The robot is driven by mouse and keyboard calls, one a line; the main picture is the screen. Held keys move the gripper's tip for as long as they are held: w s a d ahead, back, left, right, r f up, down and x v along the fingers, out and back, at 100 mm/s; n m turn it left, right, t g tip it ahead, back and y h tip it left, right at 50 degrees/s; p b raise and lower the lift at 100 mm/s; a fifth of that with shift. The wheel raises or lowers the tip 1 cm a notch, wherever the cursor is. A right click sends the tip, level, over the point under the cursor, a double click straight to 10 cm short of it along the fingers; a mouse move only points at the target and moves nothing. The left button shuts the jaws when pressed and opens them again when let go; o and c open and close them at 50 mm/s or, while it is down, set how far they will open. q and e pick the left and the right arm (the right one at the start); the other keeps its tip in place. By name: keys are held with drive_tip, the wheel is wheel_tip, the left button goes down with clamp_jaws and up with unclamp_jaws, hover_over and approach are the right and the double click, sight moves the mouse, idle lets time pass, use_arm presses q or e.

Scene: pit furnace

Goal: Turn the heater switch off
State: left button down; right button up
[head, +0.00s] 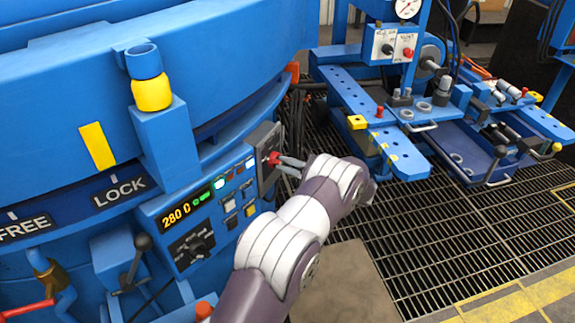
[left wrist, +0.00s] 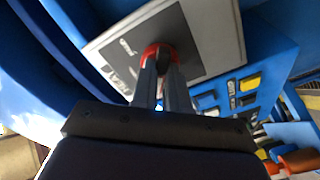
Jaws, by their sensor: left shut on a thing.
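The heater switch is a red knob (head: 273,159) on a dark plate (head: 263,142) at the right end of the blue control panel. My left gripper (head: 281,161) reaches it from the right, its fingers shut on the red knob. In the left wrist view the fingers (left wrist: 164,85) close around the red and black knob (left wrist: 157,52), in front of a grey plate (left wrist: 185,28) with lettering too blurred to read. The fingers hide part of the knob, so its exact setting is unclear. My right gripper is not in view.
Left of the switch, the panel carries a lit display (head: 176,217) reading 280, small lit buttons and a black rotary knob (head: 195,248). A lever (head: 139,255) stands lower left. A blue bench with a gauge (head: 407,8) stands right, over grating.

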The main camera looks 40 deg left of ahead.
use_arm(q)
drive_tip(key=c, duration=1.1)
unclamp_jaws()
drive_tip(key=shift+c, duration=0.2)
drive_tip(key=shift+d, duration=0.1)
drive_tip(key=w+d+p, duration=0.1)
drive_tip(key=d, duration=1.1)
drive_tip(key=shift+w+d, duration=0.25)
drive_tip(key=shift+w, duration=0.15)
